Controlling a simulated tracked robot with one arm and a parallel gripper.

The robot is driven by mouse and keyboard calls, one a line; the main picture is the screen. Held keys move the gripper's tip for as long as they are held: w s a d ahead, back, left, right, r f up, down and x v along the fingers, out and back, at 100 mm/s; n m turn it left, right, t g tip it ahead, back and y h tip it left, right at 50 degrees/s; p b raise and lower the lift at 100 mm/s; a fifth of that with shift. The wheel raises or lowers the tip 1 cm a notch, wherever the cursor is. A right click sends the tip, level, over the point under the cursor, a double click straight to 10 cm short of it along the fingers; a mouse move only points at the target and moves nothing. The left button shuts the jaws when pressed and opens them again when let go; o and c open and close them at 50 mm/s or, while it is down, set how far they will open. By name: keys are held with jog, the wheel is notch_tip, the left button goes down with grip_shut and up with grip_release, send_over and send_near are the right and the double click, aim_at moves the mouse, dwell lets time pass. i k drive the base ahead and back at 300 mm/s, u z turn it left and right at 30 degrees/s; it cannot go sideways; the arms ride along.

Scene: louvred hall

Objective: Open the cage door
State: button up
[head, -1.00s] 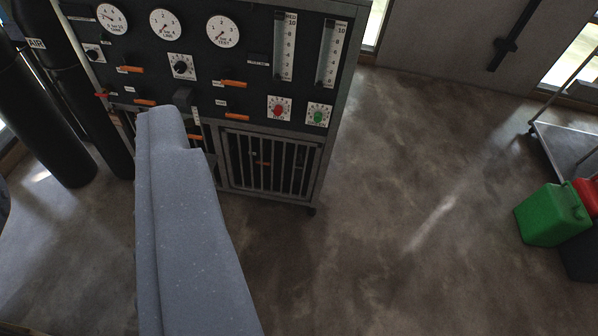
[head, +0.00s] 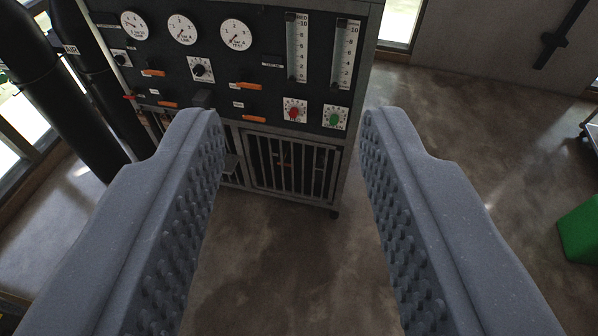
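The cage door (head: 290,166) is a barred metal panel low on the right of the black gauge cabinet (head: 262,75). It looks shut, and something with orange parts shows dimly behind its bars. My gripper (head: 291,118) is open and empty, with its two grey studded fingers spread wide in the foreground. In the picture the fingertips lie either side of the door, with the left one overlapping the cabinet front and the right one just past its right edge. The gripper appears apart from the cabinet. The left finger hides part of the cabinet's lower left.
Gauges, orange-handled valves and red and green knobs (head: 294,110) sit on the panel above the door. A green can (head: 580,232) is at the far right. The floor (head: 285,265) before the cabinet is clear.

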aim_at(244, 132)
jog(key=z, duration=0.05)
jog(key=i, duration=1)
jog(key=u, duration=0.05)
